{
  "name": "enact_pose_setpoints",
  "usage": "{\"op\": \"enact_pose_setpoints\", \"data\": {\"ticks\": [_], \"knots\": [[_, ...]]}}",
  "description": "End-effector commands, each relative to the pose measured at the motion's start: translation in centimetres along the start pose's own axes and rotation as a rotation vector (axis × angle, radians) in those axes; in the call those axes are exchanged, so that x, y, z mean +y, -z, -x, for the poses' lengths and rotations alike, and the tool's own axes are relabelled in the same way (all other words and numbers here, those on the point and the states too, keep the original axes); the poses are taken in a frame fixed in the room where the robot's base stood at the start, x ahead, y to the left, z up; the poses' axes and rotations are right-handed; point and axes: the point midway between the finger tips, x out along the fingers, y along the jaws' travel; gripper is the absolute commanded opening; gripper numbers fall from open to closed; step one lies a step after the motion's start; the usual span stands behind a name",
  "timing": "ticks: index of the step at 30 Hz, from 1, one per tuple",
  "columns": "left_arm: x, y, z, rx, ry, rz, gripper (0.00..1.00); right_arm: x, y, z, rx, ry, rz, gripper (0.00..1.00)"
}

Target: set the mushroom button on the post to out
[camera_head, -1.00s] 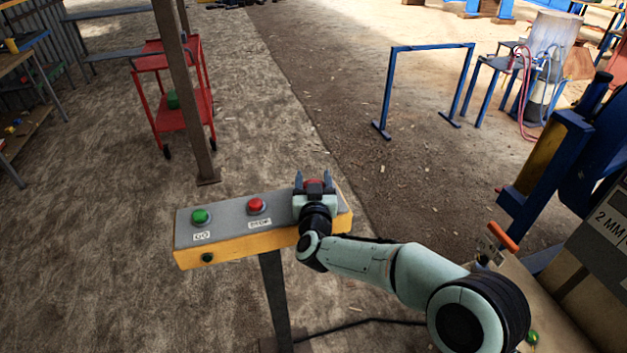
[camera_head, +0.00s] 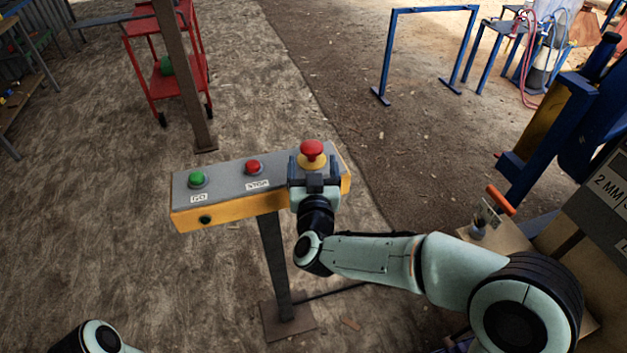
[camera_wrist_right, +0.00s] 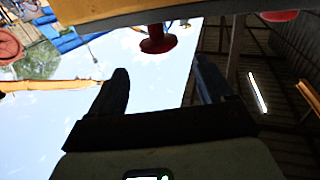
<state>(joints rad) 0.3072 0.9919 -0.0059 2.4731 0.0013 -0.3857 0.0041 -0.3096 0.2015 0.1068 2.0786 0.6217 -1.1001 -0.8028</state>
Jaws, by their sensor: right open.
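The mushroom button (camera_head: 312,150) is a red cap on a yellow base at the right end of the control box (camera_head: 225,181) on the post (camera_head: 276,262). It also shows in the right wrist view (camera_wrist_right: 158,40), beyond the fingers and roughly between them. My right gripper (camera_head: 314,168) is open and empty on the near side of the button, its fingertips near the yellow base. In the wrist view a gap shows between the fingers and the cap. I cannot tell the button's setting. Of my left arm only a part shows at the bottom left; its gripper is out of view.
A green GO button (camera_head: 197,178) and a red STOP button (camera_head: 253,166) sit left of the mushroom button on the same box. A machine with an orange-handled lever (camera_head: 501,200) stands at the right.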

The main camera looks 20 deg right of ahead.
Motion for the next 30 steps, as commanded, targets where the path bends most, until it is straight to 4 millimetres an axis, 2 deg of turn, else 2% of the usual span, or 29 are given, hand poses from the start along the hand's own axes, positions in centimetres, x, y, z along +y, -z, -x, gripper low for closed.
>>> {"op": "enact_pose_setpoints", "data": {"ticks": [3, 9, 30], "knots": [[-0.1, 0.0, -0.3, -0.001, 0.0, 0.0, 0.43, -0.1, 0.1, 2.3, 0.002, 0.002, -0.001, 0.81], [-0.1, 0.0, -0.4, -0.001, 0.0, 0.0, 0.43, 0.0, 0.1, 4.1, 0.002, 0.0, -0.001, 0.81], [-0.1, 0.0, -0.4, -0.001, 0.0, 0.0, 0.43, 0.0, 0.1, 4.3, 0.002, 0.0, 0.0, 0.81]]}}
